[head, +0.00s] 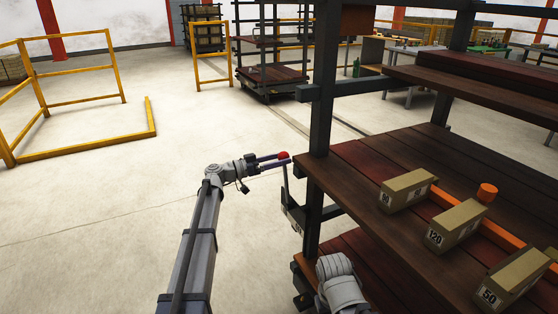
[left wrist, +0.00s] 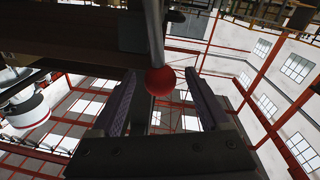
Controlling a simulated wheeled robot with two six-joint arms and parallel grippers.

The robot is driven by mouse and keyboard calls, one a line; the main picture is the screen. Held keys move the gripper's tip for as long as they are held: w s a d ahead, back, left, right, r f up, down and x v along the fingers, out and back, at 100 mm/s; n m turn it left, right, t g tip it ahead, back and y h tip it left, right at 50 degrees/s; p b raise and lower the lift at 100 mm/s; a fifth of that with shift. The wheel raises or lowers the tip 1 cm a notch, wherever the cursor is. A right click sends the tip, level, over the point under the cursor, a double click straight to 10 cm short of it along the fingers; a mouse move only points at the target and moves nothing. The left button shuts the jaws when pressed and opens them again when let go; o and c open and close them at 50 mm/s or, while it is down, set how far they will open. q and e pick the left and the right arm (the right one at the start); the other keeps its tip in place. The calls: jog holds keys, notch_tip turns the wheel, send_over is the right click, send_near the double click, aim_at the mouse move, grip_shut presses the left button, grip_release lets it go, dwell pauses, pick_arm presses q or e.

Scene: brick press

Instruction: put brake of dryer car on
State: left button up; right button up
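The dryer car (head: 355,160) is the dark-framed rack with brown wooden shelves at the right of the head view. Its brake lever (head: 285,185) is a thin grey rod standing nearly upright at the car's near left corner, with a red ball knob (head: 283,155) on top. My left gripper (head: 281,160) is at the knob. In the left wrist view the red knob (left wrist: 160,81) sits between the two open fingers, with visible gaps on both sides. The rod (left wrist: 155,35) runs from it toward the top of the picture.
Several tan bricks (head: 456,222) lie on the car's shelf beside an orange bar (head: 500,233). A second rack car (head: 270,75) stands farther back on floor rails. Yellow railings (head: 85,150) stand at the left. The floor left of my arm is clear.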

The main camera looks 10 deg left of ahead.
pick_arm(q)
jog(key=v, duration=0.7)
jog(key=shift+s+a, duration=0.25)
jog(key=shift+a, duration=0.1)
pick_arm(e)
jog(key=shift+f, duration=0.25)
pick_arm(q)
jog(key=shift+c, duration=0.2)
